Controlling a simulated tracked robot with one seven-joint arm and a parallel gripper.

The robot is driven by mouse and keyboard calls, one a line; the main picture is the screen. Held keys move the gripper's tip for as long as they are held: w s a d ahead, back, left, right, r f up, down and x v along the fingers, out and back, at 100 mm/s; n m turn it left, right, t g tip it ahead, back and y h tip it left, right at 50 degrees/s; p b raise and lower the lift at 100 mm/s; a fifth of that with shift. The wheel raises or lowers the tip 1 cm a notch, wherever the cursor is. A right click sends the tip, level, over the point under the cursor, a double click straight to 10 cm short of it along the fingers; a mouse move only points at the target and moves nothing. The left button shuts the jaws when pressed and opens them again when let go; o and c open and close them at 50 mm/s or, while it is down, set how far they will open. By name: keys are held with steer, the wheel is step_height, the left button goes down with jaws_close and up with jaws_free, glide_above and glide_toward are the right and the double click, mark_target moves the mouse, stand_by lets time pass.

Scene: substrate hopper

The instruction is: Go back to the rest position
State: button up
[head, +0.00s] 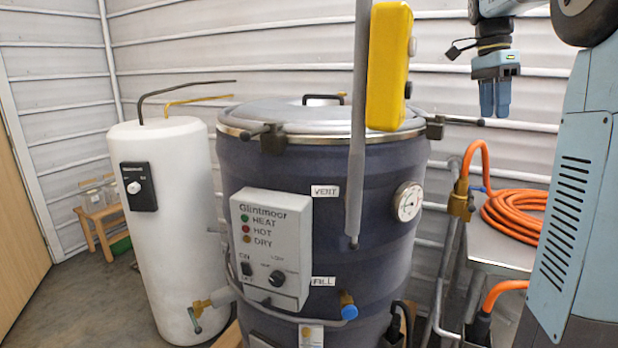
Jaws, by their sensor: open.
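My gripper (495,97) hangs at the upper right with its blue fingers pointing down. It holds nothing that I can see. It is to the right of the large dark hopper drum (320,240) and apart from it. The drum has a grey lid (320,118) lying closed on top. A grey control box (272,248) marked HEAT, HOT and DRY is on its front. My blue arm shows along the right edge.
A yellow box on a grey pole (388,65) stands in front of the drum. A white tank (170,240) stands at the left, with a small wooden stool (98,215) behind. An orange hose (515,215) lies coiled on a metal table (500,255) below my gripper.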

steer(key=s+a+f+n+t, duration=0.3)
steer(key=s+a+f+n, duration=0.5)
steer(key=s, duration=0.3)
steer(key=s+a+f+n+t+y, duration=0.1)
steer(key=s+a+f+n+t, duration=0.3)
steer(key=s+a+f+n, duration=0.4)
steer(key=s+f+n, duration=0.1)
steer(key=s+f, duration=0.1)
steer(key=s, duration=0.2)
steer(key=shift+s, duration=0.3)
steer(key=shift+a, duration=0.1)
